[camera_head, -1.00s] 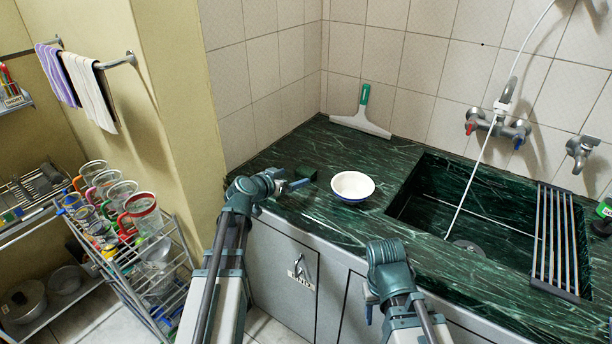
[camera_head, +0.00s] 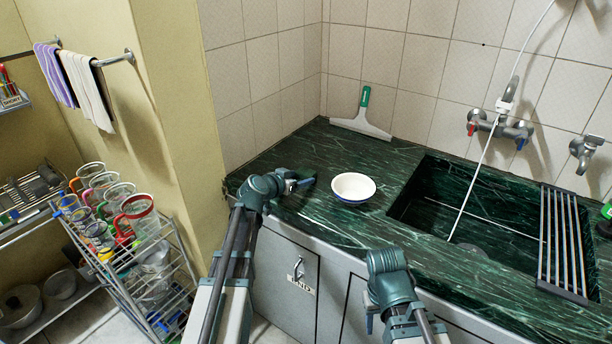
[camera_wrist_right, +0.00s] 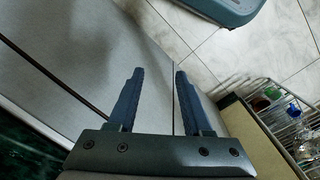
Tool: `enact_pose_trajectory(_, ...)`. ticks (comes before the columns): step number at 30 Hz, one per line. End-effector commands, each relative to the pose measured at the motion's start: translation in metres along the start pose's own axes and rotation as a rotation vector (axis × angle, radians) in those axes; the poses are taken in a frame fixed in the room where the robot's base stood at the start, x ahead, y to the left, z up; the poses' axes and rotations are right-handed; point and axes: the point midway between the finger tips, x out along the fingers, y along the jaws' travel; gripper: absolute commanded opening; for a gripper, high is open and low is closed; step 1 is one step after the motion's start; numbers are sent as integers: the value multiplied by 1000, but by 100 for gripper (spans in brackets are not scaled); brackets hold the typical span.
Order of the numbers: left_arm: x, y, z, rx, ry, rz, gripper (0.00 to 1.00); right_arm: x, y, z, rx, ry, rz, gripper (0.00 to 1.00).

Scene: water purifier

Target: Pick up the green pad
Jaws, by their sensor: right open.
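My left gripper (camera_head: 303,183) is low over the dark green marble counter, left of the white bowl. A small dark patch at its fingertips may be the green pad, but it blends with the counter. I cannot tell whether the jaws are around it or closed on it. My right gripper (camera_wrist_right: 157,78) is open and empty in the right wrist view, its two fingers apart over the grey cabinet front. In the head view, the right arm is bent in front of the counter's front edge.
The white bowl (camera_head: 353,187) sits just right of my left gripper. A squeegee (camera_head: 361,122) stands against the wall. The sink (camera_head: 462,218) with a metal rack (camera_head: 562,240) is at the right. A rack of mugs (camera_head: 128,262) stands at the lower left.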

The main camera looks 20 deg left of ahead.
Motion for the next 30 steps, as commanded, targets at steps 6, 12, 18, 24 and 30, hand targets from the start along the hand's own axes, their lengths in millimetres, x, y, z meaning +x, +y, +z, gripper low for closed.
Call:
enact_pose_trajectory(6,0,0,0,0,0,0,25,0,0,0,0,0,0,50)
enact_pose_trajectory(12,0,0,0,0,0,0,25,0,0,0,0,0,0,50)
enact_pose_trajectory(18,-3,0,-7,0,0,0,25,-8,1,0,0,0,0,50)
enact_pose_trajectory(24,-11,0,-27,0,0,0,25,-29,3,2,0,0,0,50)
enact_pose_trajectory(30,-23,0,-55,0,0,0,25,-59,6,4,0,0,0,50)
